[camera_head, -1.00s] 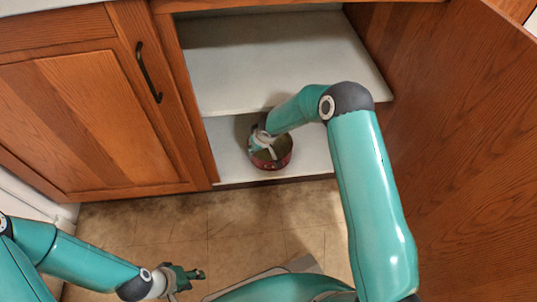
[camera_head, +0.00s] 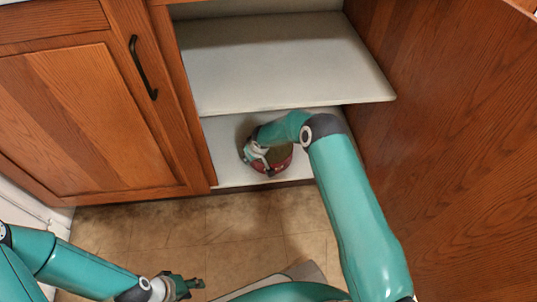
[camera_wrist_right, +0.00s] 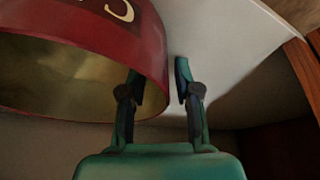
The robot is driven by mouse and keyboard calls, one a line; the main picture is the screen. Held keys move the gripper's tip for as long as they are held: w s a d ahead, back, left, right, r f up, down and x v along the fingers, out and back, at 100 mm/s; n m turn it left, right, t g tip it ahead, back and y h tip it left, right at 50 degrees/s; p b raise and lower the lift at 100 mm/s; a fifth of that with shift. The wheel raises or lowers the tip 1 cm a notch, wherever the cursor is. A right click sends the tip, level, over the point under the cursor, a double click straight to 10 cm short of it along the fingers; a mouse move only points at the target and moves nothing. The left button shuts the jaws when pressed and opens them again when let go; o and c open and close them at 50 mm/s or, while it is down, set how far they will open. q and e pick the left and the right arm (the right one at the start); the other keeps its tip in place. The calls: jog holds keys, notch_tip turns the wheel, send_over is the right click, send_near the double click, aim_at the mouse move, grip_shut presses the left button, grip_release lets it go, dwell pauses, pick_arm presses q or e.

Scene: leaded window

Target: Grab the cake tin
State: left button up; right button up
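The cake tin (camera_head: 284,161) is round, dark red outside and gold inside. It sits on the cabinet's lower shelf, near the front edge. In the right wrist view the tin (camera_wrist_right: 115,45) fills the upper left, with its opening facing the camera. My right gripper (camera_wrist_right: 158,70) is open, one finger over the tin's opening and the other outside its wall, with a gap to the outer finger. In the head view the right gripper (camera_head: 256,153) partly covers the tin. My left gripper (camera_head: 188,287) is low above the floor, away from the tin; its finger opening is unclear.
The upper shelf (camera_head: 285,65) overhangs the lower shelf (camera_head: 228,172). An open wooden door (camera_head: 450,130) stands on the right, close to my right arm. A closed door with a dark handle (camera_head: 143,67) is on the left. The floor in front (camera_head: 240,225) is mostly clear.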

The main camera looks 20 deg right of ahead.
grip_shut()
jog(key=shift+r, duration=0.25)
